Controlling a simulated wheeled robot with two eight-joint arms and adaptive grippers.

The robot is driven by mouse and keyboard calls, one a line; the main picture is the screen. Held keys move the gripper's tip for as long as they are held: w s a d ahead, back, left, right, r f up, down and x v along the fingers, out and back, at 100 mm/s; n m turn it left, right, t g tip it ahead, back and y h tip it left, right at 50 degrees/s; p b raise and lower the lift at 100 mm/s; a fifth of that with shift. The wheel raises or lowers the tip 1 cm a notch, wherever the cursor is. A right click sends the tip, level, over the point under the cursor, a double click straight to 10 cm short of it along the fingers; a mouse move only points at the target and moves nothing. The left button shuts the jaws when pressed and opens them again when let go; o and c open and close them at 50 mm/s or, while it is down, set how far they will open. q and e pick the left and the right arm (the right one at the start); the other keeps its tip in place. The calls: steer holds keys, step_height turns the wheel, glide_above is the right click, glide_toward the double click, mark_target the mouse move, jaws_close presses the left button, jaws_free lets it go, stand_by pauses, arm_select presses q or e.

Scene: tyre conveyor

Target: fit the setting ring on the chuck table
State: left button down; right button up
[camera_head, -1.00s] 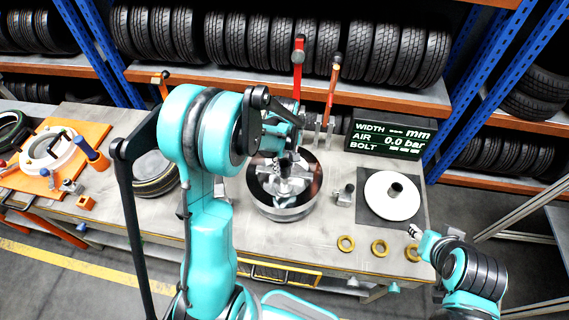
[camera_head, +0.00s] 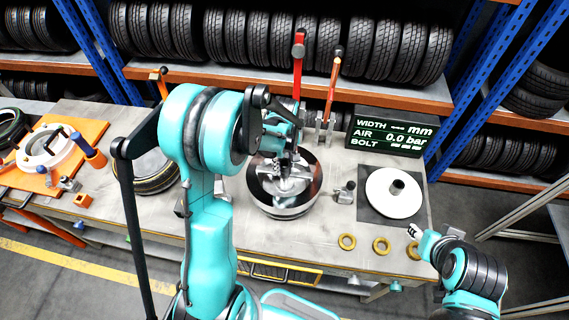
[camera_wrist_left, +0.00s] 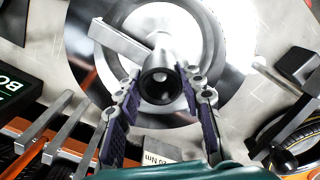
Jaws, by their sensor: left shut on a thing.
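The chuck table (camera_head: 284,207) is a round, shiny metal drum in the middle of the bench. My left gripper (camera_wrist_left: 160,85) is over its centre, with its fingers on either side of a silver cylindrical post with a dark bore (camera_wrist_left: 160,86), shut on it. A flat silver arm (camera_wrist_left: 120,42) sticks out from the post. Three brass-coloured rings (camera_head: 347,241), (camera_head: 381,246), (camera_head: 414,250) lie along the bench's front right edge; which is the setting ring I cannot tell. My right gripper (camera_head: 412,231) is just above the rightmost ring, too small to read.
A white disc (camera_head: 394,207) with a dark hub lies on a dark pad at the right. A display (camera_head: 389,133) and upright red levers (camera_head: 298,65) stand behind the chuck. A tyre (camera_head: 155,172) and an orange tool board (camera_head: 88,133) are at left.

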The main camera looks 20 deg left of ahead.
arm_select(q)
steer(key=shift+f+b, duration=1.9)
steer(key=shift+f, duration=0.2)
steer(key=c, duration=0.9)
jaws_free()
step_height(320, 180, up, 12)
steer(key=shift+r, duration=0.1)
steer(key=shift+s, duration=0.15)
